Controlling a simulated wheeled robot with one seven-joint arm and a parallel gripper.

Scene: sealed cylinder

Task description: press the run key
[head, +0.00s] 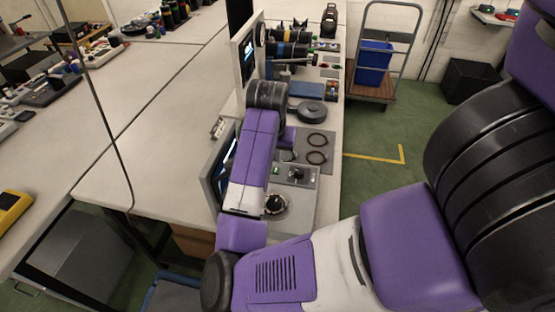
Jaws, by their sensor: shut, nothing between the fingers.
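A small grey control box (302,180) with a dark knob (296,174) sits on the bench in front of my arm. I cannot make out which of its small parts is the run key. A round fitting with a dark cone (276,204) stands just nearer, beside my forearm. My gripper (287,152) shows only in part, beyond my purple forearm and black wrist, just behind the control box. It is shut and empty. Its fingertips are small and partly hidden, and I cannot tell whether they touch anything.
A grey mat (326,166) with two black rings (317,141) lies right of my gripper. A black disc (311,112) lies behind it. A tilted screen (216,170) stands left of my forearm. The bench top (150,160) further left is largely clear.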

